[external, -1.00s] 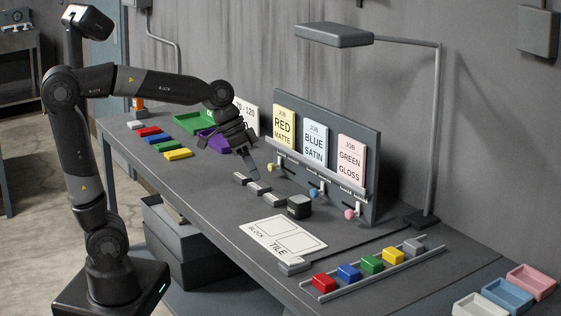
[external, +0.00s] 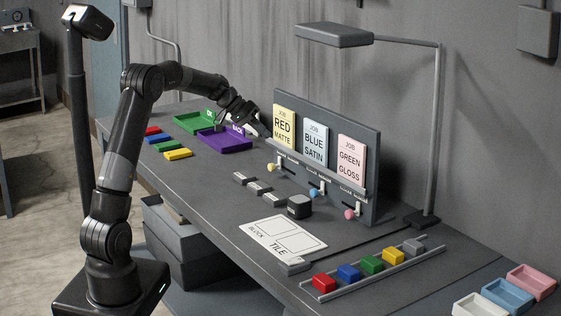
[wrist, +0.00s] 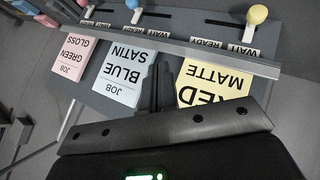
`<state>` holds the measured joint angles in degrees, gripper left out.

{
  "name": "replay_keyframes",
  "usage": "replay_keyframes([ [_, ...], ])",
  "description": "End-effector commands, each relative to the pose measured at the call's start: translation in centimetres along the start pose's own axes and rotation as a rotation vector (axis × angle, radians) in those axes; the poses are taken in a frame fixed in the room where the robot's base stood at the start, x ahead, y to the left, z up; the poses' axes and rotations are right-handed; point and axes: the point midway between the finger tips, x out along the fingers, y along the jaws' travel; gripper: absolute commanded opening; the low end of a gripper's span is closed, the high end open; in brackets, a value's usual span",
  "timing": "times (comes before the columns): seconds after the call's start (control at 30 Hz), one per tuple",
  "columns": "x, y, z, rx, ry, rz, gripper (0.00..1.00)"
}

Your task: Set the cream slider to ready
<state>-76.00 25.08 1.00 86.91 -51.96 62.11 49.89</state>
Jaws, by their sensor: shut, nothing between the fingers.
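The cream slider knob (external: 271,167) is at the left foot of the job board in the external view. In the wrist view, where the labels appear upside down, the cream knob (wrist: 257,14) is by its WAIT label (wrist: 243,50). Its dark slot (wrist: 222,22) runs from there toward the READY label (wrist: 204,42). My gripper (external: 267,135) is above the knob, near the left edge of the board by the red matte card (external: 284,127). In the wrist view my gripper (wrist: 159,88) is shut and empty, apart from the knob.
Blue (external: 314,192) and pink (external: 350,214) slider knobs sit farther right along the board. The label ledge (wrist: 180,43) stands out below the cards. A purple tray (external: 224,143) is left of the board. A black box (external: 299,206) and small grey blocks (external: 259,187) lie in front.

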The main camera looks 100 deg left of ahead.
Motion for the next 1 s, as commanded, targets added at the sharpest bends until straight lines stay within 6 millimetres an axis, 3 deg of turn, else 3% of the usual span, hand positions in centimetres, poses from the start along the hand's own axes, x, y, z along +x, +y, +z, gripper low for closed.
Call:
replay_keyframes([
  [0.03,-0.8,-3.2,-0.4,-0.025,0.031,-0.004,0.0],
  [0.2,-3.1,-10.9,-1.1,-0.067,0.12,-0.009,0.0],
  [0.4,-4.8,-15.6,-1.0,-0.088,0.179,-0.014,0.0],
  [0.83,-5.2,-16.4,-1.0,-0.092,0.191,-0.015,0.0],
  [1.0,-3.9,-16.4,-1.2,-0.092,0.189,-0.014,0.0],
])
